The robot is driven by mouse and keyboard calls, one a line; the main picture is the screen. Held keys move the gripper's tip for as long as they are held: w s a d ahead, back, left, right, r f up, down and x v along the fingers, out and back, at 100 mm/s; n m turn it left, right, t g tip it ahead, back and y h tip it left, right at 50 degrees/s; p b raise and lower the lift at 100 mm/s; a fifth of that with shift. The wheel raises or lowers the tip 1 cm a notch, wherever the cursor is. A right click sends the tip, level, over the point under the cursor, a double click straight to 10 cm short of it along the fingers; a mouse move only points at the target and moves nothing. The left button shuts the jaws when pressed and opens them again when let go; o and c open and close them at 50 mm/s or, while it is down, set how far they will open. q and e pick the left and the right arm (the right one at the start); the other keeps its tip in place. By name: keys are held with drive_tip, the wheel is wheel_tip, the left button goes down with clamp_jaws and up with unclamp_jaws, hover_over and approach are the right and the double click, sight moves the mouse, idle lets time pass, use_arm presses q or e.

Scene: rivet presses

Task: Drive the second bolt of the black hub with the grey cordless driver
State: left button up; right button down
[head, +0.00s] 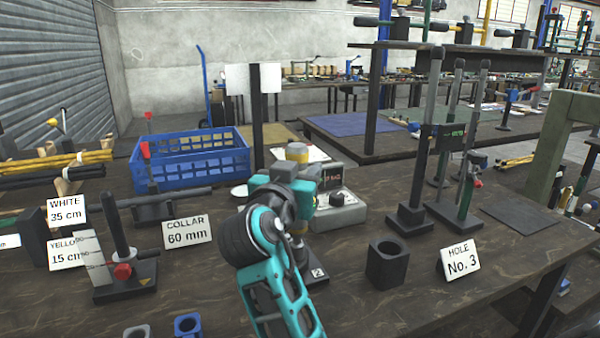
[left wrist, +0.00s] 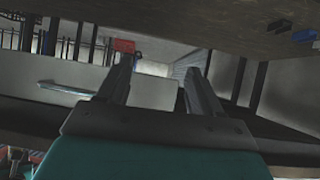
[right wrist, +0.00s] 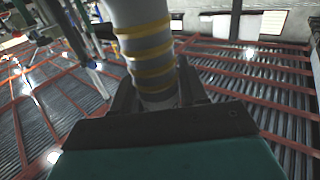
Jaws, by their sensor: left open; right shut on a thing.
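My right gripper (head: 296,188) comes in from the bottom of the head view, above the middle of the bench. It is shut on a grey tube with yellow bands (right wrist: 148,45), upright in the right wrist view; parts of it show above and below the gripper in the head view. I cannot tell whether this is the driver. A dark base marked 2 (head: 314,277) shows below it. My left gripper (left wrist: 160,78) is open and empty in the left wrist view and outside the head view. I cannot pick out a black hub or its bolts for certain.
A black hollow block (head: 386,266) stands right of my arm, by a "HOLE No. 3" sign (head: 460,257). A grey box with a display (head: 340,213) is behind the gripper. A blue crate (head: 190,160) and a small press (head: 124,272) stand left.

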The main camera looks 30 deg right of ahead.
drive_tip(key=shift+f, duration=0.25)
idle(0.3)
drive_tip(key=c, duration=1.9)
unclamp_jaws()
drive_tip(key=shift+b, duration=0.3)
drive_tip(key=shift+o, duration=0.2)
drive_tip(key=shift+f, duration=0.1)
